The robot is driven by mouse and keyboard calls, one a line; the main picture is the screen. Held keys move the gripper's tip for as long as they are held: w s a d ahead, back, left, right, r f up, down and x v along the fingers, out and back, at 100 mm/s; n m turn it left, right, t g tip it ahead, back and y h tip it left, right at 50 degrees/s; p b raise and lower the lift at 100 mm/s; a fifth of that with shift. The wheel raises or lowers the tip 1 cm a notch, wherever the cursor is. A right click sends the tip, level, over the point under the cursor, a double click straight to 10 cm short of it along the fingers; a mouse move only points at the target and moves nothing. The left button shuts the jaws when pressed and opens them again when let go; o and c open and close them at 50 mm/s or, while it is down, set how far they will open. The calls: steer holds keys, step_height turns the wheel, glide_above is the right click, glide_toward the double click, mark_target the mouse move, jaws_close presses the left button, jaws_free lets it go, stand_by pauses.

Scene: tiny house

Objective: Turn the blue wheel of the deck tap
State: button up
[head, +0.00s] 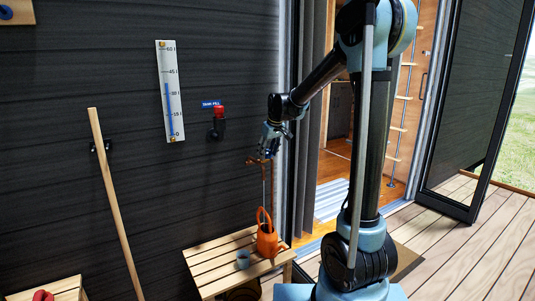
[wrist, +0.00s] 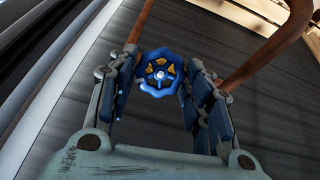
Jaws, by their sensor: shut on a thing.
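The blue wheel (wrist: 160,73) of the tap sits between the two fingers of my gripper (wrist: 161,80) in the wrist view, its face toward the camera. My gripper is shut on the wheel, one finger at each side of its rim. The copper pipe (wrist: 268,62) of the tap curves up on the right. In the head view my gripper (head: 268,146) is at the tap by the dark wall, and the wheel is hidden there. A thin line runs down from the tap toward the orange watering can (head: 267,240); I cannot tell whether it is water.
The watering can and a small blue-grey cup (head: 243,259) stand on a slatted wooden bench (head: 215,264) below the tap. A red-handled tank-fill valve (head: 218,115) and a gauge (head: 171,92) are on the wall. A wooden pole (head: 112,195) leans left. Open deck (head: 465,235) lies right.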

steer(key=m, duration=0.3)
steer(key=m+y, duration=0.1)
steer(key=m, duration=0.2)
steer(key=shift+w+d+g+y, duration=0.2)
steer(key=shift+g+y, duration=0.1)
steer(key=shift+g, duration=0.1)
stand_by(0.4)
steer(key=o, duration=1.1)
steer(key=shift+c, duration=0.2)
steer(key=shift+s, duration=0.1)
steer(key=v, duration=1.2)
steer(key=shift+f, duration=0.1)
